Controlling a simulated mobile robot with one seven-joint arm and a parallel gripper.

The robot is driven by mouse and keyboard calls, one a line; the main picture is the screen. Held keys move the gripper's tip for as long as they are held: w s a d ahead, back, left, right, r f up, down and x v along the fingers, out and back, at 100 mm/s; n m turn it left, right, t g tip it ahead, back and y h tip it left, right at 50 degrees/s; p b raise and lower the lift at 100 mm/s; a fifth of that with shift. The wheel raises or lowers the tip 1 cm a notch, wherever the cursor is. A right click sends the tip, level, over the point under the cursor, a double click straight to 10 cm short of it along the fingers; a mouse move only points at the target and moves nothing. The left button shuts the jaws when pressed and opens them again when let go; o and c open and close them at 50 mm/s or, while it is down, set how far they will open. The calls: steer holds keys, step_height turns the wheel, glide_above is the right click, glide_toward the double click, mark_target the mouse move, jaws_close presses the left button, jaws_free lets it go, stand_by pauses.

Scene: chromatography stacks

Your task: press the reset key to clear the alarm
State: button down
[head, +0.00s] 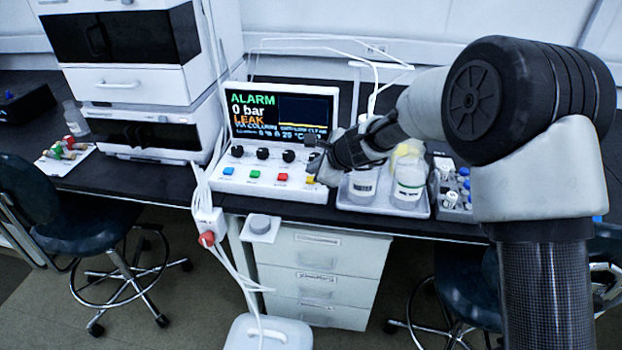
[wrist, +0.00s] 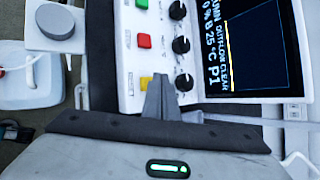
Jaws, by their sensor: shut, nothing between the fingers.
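The control panel (head: 270,185) has a screen (head: 281,111) that reads ALARM, 0 bar and LEAK. Its keys run in a row: blue (head: 228,171), green (head: 255,175), red (head: 283,178) and yellow (head: 310,180). I cannot read which one is the reset key. My gripper (wrist: 161,80) is shut and empty at the panel's right end. In the wrist view its tips lie between the yellow key (wrist: 146,83) and the nearest black knob (wrist: 184,82), close beside the key. The red key (wrist: 144,41) is farther up. Contact cannot be told.
A row of black knobs (head: 263,153) sits above the keys. A tray (head: 375,208) with bottles stands just right of the panel, by my arm. White tubes (head: 205,180) hang at the panel's left. A grey round knob (head: 260,223) sits below the bench edge.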

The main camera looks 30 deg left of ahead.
steer(key=shift+f, duration=0.1)
stand_by(0.4)
steer(key=shift+f+b, duration=0.35)
steer(key=shift+b, duration=0.1)
steer(key=shift+f+b, duration=0.55)
stand_by(0.5)
steer(key=shift+r, duration=0.1)
steer(key=shift+r+p, duration=0.9)
steer(key=shift+r, duration=0.1)
step_height(320, 180, up, 5)
steer(key=p, duration=0.4)
steer(key=shift+p, duration=0.4)
